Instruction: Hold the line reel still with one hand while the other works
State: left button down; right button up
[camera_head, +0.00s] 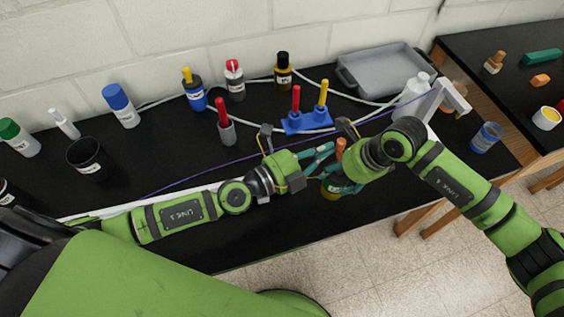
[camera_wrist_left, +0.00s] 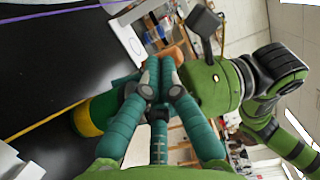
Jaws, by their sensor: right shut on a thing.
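The line reel, as far as I can tell, is the dark green, yellow-ended round piece (camera_head: 329,192) low between my grippers; it also shows in the left wrist view (camera_wrist_left: 86,118). My right gripper (camera_head: 343,183) is shut on it, its teal fingers covering much of it. My left gripper (camera_head: 328,153) points right, beside the right gripper. Its teal fingers converge in the left wrist view (camera_wrist_left: 161,75), close to an orange piece (camera_wrist_left: 172,53). That orange piece (camera_head: 341,148) stands between the two grippers. Whether the left fingers touch or grip anything is unclear.
A purple line (camera_head: 190,175) crosses the black bench. Behind the grippers stand a blue holder (camera_head: 307,122) with red and yellow sticks, several bottles and a grey tray (camera_head: 385,72). A white bottle (camera_head: 413,90) is beyond the right arm. The bench's front strip is clear.

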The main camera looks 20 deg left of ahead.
jog(key=shift+s+f, duration=0.1)
pick_arm(q)
jog(key=w+a+v, duration=0.1)
jog(key=v, duration=1.2)
jog(key=shift+a, duration=0.35)
jog(key=shift+r, duration=0.1)
pick_arm(e)
jog(key=o, duration=1.3)
jog(key=v, duration=1.2)
